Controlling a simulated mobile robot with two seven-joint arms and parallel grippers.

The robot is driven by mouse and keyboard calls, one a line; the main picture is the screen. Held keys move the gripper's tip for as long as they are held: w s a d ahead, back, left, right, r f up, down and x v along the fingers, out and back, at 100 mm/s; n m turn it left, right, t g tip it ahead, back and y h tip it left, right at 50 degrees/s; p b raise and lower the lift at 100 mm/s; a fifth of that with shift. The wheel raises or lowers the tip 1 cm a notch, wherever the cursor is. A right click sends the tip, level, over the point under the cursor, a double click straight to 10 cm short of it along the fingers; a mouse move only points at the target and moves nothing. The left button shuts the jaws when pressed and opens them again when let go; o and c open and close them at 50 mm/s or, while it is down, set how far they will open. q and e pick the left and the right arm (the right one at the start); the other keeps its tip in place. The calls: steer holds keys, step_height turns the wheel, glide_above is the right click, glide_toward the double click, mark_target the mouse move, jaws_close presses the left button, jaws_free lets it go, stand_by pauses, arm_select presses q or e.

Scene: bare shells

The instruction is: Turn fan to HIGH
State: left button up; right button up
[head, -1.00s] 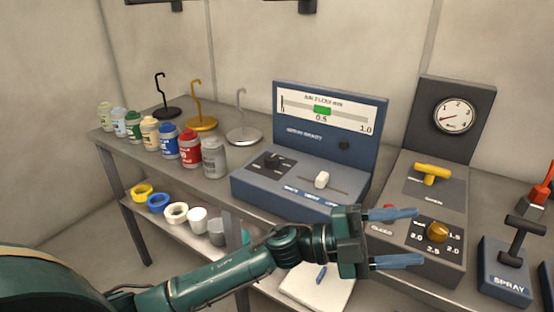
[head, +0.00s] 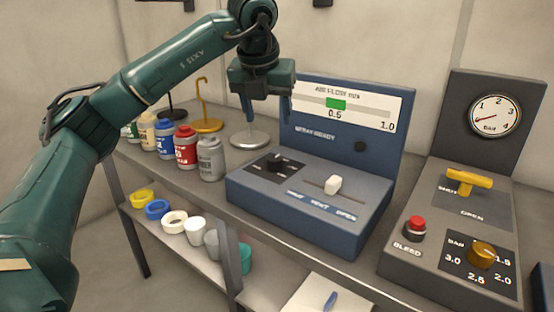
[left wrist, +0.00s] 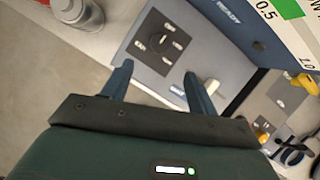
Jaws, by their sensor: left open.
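The fan control appears to be the black rotary knob (head: 277,161) on a dark square plate at the left of the blue console (head: 300,206); its labels are too small to read. The knob also shows in the left wrist view (left wrist: 157,40), in the middle of its plate with small labels around it. My left gripper (head: 268,112) is open and empty, fingers pointing down, above and behind the knob in the head view. In the left wrist view its fingertips (left wrist: 158,72) frame the knob's plate from below, apart from it. My right gripper is not in view.
A white slider (head: 333,185) sits right of the knob. The upright display panel (head: 345,120) stands behind. A hanger with a silver base (head: 250,139) and a grey bottle (head: 211,158) stand left. A grey console (head: 440,245) with valve and gauge stands right.

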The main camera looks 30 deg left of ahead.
mark_target(274, 158)
arm_select(q)
steer(key=x, duration=1.2)
steer(key=shift+f, duration=0.4)
steer(key=shift+c, duration=0.3)
steer(key=c, duration=0.9)
